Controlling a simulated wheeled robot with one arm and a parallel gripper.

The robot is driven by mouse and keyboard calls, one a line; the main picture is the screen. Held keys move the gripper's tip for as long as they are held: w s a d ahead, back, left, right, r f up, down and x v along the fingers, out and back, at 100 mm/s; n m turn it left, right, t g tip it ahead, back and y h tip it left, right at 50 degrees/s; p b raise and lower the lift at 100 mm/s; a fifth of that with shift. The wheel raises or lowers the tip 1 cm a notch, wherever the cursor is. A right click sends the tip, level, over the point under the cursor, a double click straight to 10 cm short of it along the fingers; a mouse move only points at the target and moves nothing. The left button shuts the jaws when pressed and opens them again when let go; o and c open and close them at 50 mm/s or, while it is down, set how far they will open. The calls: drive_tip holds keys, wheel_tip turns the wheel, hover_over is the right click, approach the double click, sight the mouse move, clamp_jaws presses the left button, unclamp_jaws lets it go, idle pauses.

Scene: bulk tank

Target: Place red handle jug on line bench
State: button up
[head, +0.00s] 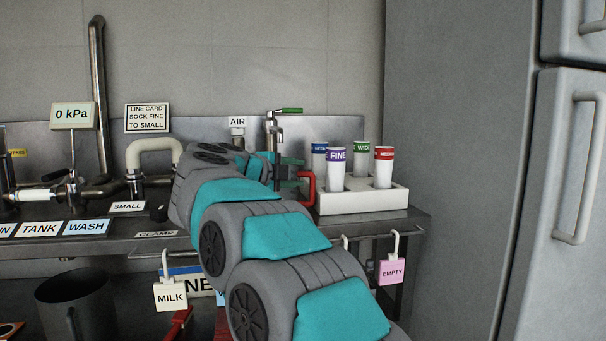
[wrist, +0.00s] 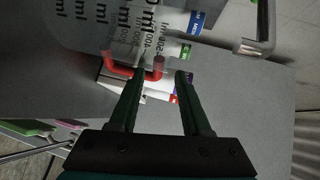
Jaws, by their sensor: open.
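The red handle jug (wrist: 105,28) is a clear vessel with black ml markings, at the upper left of the wrist view. Its red handle (wrist: 116,70) lies at the fingertips, partly behind the left finger. In the head view the red handle (head: 309,188) shows beside the white cup box, low over the line bench (head: 405,222); my arm hides most of the jug body. My gripper (wrist: 160,70) is open, its two dark green fingers apart. In the head view the gripper (head: 297,172) is just left of the handle. I cannot tell whether it touches the handle.
A white box (head: 360,202) holding several labelled cups stands at the bench's right end. A green-handled tap (head: 274,125) rises behind. Steel pipework with a gauge (head: 73,115) fills the left. A dark bucket (head: 75,303) is lower left. A grey fridge (head: 455,150) closes the right.

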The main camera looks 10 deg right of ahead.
drive_tip(key=v, duration=0.8)
